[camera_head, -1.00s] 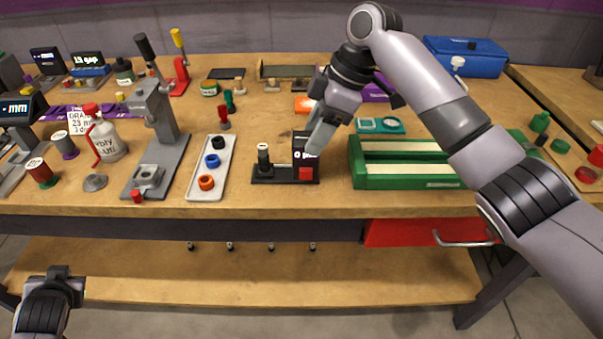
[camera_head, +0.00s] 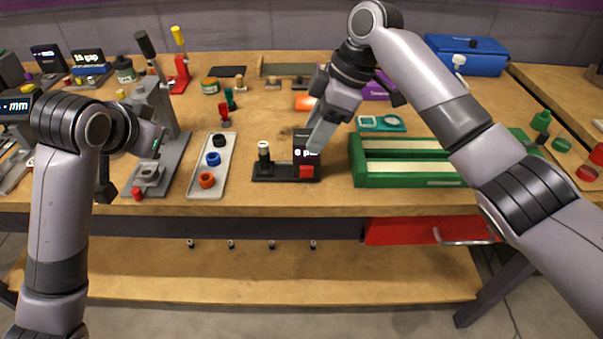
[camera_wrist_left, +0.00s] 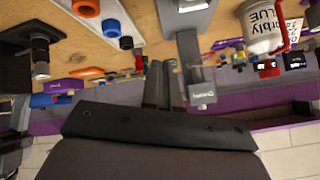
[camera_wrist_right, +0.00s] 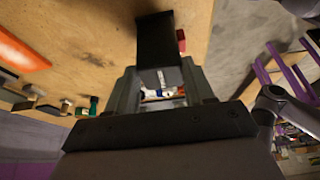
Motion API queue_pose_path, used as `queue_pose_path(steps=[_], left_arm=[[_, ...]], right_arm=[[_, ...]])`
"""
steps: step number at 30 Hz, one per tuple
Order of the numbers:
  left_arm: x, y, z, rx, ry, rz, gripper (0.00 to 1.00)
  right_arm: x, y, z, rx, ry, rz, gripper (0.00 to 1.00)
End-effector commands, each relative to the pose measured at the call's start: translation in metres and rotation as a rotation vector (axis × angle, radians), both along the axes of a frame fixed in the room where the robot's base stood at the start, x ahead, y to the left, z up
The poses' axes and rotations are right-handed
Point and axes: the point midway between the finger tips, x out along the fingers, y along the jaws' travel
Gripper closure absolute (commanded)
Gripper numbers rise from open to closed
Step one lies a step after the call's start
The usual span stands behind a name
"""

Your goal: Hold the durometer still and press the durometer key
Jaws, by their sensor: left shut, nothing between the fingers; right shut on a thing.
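The durometer (camera_head: 304,150) is a black unit with a lit display on a base with a small post. Its red key (camera_head: 306,172) is at the lower front right of the base. It stands on the bench near the front edge. My right gripper (camera_head: 318,138) is shut on the durometer's display block from the right; the right wrist view shows the black block (camera_wrist_right: 156,38) between the fingers, with the red key (camera_wrist_right: 181,41) beside it. My left gripper (camera_wrist_left: 165,85) is shut and empty, well left of the durometer by the grey press.
The grey lever press (camera_head: 165,150) stands close to my left gripper. A tray (camera_head: 207,193) with black, blue and orange rings lies between it and the durometer. A green box (camera_head: 405,182) stands to the right. A red drawer (camera_head: 400,233) is below the bench top.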

Motion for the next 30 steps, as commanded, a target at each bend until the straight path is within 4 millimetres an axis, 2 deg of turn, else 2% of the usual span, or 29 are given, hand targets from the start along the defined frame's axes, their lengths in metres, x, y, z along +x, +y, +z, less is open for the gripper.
queue_pose_path(steps=[1,6,9,12,15,19,30], left_arm=[[-0.005,-0.032,0.008,0.018,0.002,-0.11,1.0],[-0.041,-0.122,0.022,0.11,0.031,-0.465,1.0],[-0.067,-0.16,0.024,0.177,0.049,-0.647,1.0],[-0.09,-0.186,0.023,0.238,0.065,-0.79,1.0],[-0.108,-0.201,0.021,0.285,0.079,-0.89,1.0],[-0.12,-0.21,0.019,0.317,0.09,-0.954,1.0],[-0.121,-0.211,0.018,0.322,0.092,-0.965,1.0]], right_arm=[[0.0,0.0,0.001,0.001,-0.001,0.001,1.0],[0.0,0.0,0.001,0.001,-0.001,0.001,1.0],[0.0,0.0,0.001,0.001,-0.001,0.001,1.0],[0.0,0.0,0.001,0.001,-0.001,0.001,1.0],[0.0,0.0,0.001,0.001,-0.001,0.001,1.0],[0.0,0.0,0.001,0.001,-0.001,0.001,1.0],[0.0,0.0,0.001,0.002,-0.002,0.001,1.0]])
